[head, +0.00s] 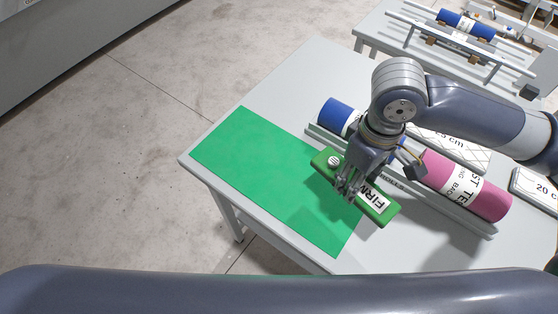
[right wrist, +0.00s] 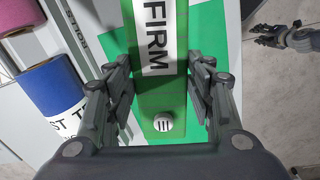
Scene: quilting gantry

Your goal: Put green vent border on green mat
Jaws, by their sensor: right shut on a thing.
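The green vent border (head: 381,209) is a long green bar with a white FIRM label and a round white slotted vent near one end. My right gripper (head: 347,188) is shut on it near its middle, with fingers on both long sides in the right wrist view (right wrist: 160,70). The green mat (head: 265,170) lies flat on the table's left part. The bar overlaps the mat's right edge in the head view; its height above it is unclear. My left gripper (right wrist: 268,35) shows small at the right wrist view's upper right; its opening is unclear.
On the white table (head: 300,75), blue (head: 336,112) and pink (head: 462,184) rolls lie along a grey rail right of the bar. White quilted pads (head: 455,147) lie behind. Another table with a rack (head: 455,45) stands farther back. The mat's left part is clear.

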